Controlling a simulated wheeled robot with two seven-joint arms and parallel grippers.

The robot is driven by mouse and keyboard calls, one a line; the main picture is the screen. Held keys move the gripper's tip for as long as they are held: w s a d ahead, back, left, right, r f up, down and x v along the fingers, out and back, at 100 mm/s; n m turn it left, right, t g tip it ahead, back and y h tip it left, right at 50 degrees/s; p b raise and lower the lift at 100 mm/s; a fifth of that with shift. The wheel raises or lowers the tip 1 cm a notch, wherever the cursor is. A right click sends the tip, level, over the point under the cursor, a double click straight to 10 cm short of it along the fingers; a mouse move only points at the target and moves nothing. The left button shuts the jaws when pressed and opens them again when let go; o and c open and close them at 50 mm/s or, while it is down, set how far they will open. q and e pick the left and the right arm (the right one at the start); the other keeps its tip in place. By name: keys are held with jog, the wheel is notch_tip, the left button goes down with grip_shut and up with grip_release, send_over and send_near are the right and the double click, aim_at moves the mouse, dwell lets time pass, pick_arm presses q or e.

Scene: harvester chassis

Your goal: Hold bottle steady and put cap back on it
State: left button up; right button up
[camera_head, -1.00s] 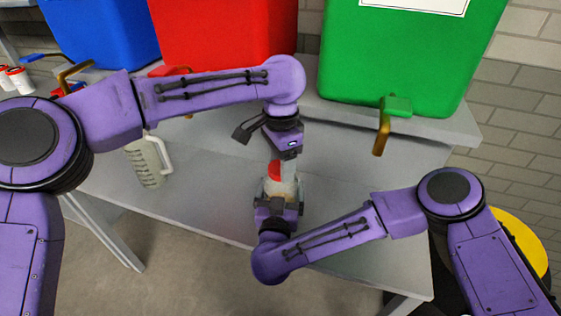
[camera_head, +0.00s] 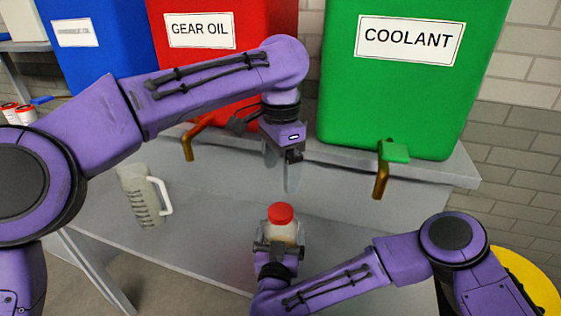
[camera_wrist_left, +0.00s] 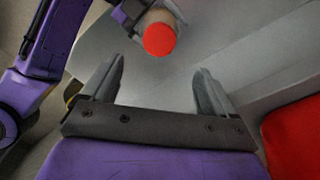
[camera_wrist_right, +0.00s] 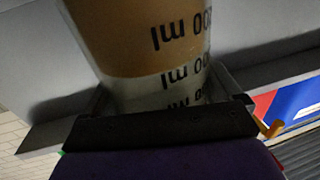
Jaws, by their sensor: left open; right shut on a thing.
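The bottle (camera_head: 285,230) stands upright on the grey bench in the head view, with the red cap (camera_head: 281,213) seated on its top. My right gripper (camera_head: 277,246) is shut around the bottle from the near side. In the right wrist view the bottle (camera_wrist_right: 145,40) fills the jaws, with tan contents and dark ml marks. My left gripper (camera_head: 285,180) is open and empty, above and behind the bottle, apart from the cap. The left wrist view shows the red cap (camera_wrist_left: 159,39) beyond the spread fingers (camera_wrist_left: 155,88). The cap hides the bottle's mouth.
A graduated jug (camera_head: 140,195) stands to the left on the bench. Behind are a blue tank (camera_head: 85,60), a red gear oil tank (camera_head: 215,70) and a green coolant tank (camera_head: 400,100), with taps jutting forward. The bench right of the bottle is clear.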

pick_arm(q)
jog(key=shift+r, duration=0.75)
pick_arm(e)
jog(key=o, duration=1.7)
pick_arm(q)
notch_tip(320, 180, down, 2)
jog(key=shift+f+b, duration=0.1)
jog(key=shift+b, duration=0.95)
pick_arm(e)
jog(key=shift+o, duration=0.2)
jog(key=s+a, duration=0.1)
jog(key=s, duration=0.9)
jog(key=shift+s, duration=0.25)
jog(key=shift+a, duration=0.1)
